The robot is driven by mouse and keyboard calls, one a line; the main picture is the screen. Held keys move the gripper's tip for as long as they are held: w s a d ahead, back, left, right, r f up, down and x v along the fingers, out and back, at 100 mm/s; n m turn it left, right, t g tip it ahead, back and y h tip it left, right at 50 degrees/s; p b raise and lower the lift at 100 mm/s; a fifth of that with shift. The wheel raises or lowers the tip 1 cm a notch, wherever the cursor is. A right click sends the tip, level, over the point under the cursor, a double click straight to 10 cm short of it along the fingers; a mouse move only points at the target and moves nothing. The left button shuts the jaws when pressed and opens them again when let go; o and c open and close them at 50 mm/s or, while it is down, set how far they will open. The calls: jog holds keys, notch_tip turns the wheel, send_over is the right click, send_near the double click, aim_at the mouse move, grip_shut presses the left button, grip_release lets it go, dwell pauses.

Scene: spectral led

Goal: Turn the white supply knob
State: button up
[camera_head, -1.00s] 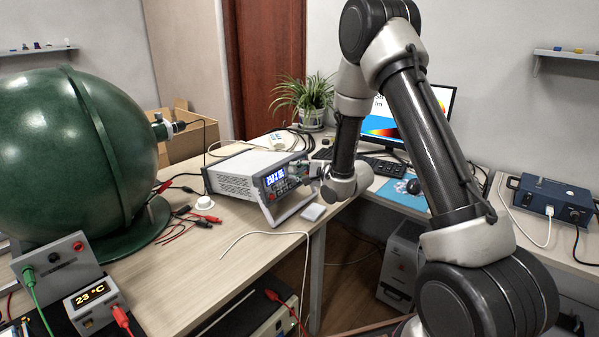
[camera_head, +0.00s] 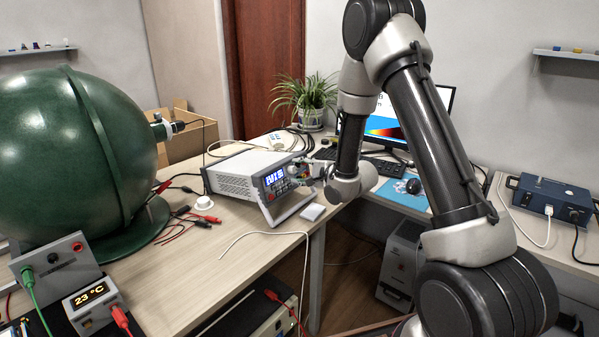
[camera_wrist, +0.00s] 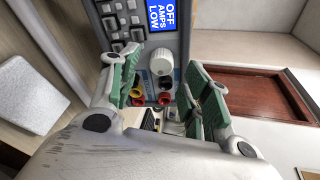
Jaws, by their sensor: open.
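The white supply knob (camera_wrist: 161,61) is on the front panel of the grey power supply (camera_head: 240,174). In the wrist view it shows beside the blue display (camera_wrist: 162,15), which reads OFF AMPS LOW, and above red and yellow sockets. My gripper (camera_wrist: 160,80) is open, its two green-padded fingers on either side of the knob in the picture, with a gap on each side. I cannot tell whether the fingertips reach the knob in depth. In the head view my gripper (camera_head: 312,172) is at the supply's front, and the knob is hard to make out there.
A small white block (camera_head: 312,212) lies on the table (camera_head: 240,242) before the supply. A white cable runs near the front edge. Red and black leads lie left, beside the large green sphere (camera_head: 70,150). A keyboard (camera_head: 385,168) and mouse are behind my arm.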

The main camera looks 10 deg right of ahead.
jog(key=v, duration=0.6)
dwell(1.8)
